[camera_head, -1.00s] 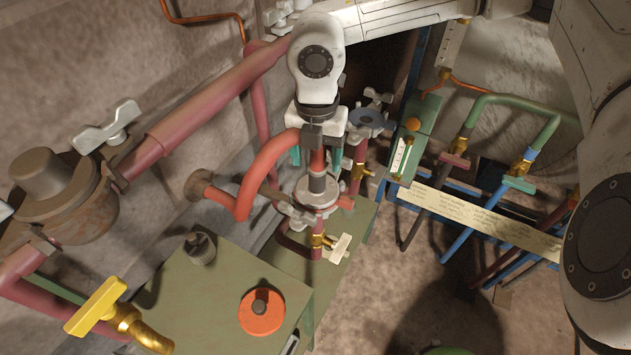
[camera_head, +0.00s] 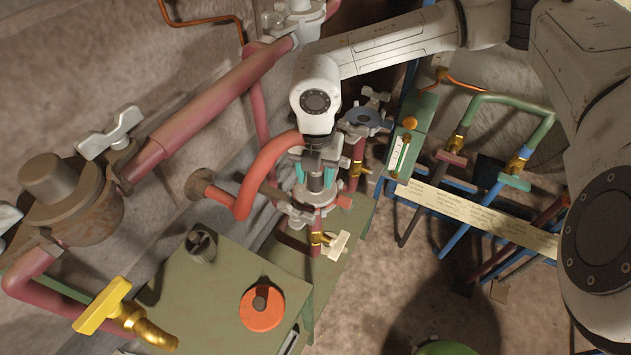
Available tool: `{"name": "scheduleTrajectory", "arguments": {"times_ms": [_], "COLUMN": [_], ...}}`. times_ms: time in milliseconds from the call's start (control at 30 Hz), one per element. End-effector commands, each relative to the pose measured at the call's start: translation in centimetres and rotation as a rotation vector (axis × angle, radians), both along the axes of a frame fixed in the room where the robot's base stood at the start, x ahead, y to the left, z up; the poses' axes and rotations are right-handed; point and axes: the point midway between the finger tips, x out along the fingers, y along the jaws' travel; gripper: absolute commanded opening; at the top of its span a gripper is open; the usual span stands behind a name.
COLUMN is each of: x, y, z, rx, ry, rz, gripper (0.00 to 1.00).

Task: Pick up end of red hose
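The red hose (camera_head: 259,171) leaves a rusty wall flange, dips, then arches up and right behind my gripper. Its end runs down toward a grey collar (camera_head: 316,182) above a round metal flange (camera_head: 314,194); my gripper hides most of this end. My gripper (camera_head: 314,175) points down over the hose end, its teal fingers apart on either side of the collar. It looks open; whether a finger touches the collar cannot be told.
A green bench (camera_head: 215,300) with an orange round cap (camera_head: 262,307) stands in front. A red pipe (camera_head: 210,105) and a yellow-handled tap (camera_head: 105,306) are at left. Coloured pipes stand at right.

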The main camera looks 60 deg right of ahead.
Motion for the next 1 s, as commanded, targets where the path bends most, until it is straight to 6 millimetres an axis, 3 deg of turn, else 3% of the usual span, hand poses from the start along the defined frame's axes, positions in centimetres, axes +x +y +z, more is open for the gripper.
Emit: {"name": "scheduleTrajectory", "arguments": {"times_ms": [500, 1000], "x": [0.0, 0.06], "y": [0.0, 0.0], "z": [0.03, 0.15], "rx": [0.0, 0.001], "ry": [0.0, -0.002], "rz": [0.0, 0.0], "gripper": [0.0, 0.0]}}
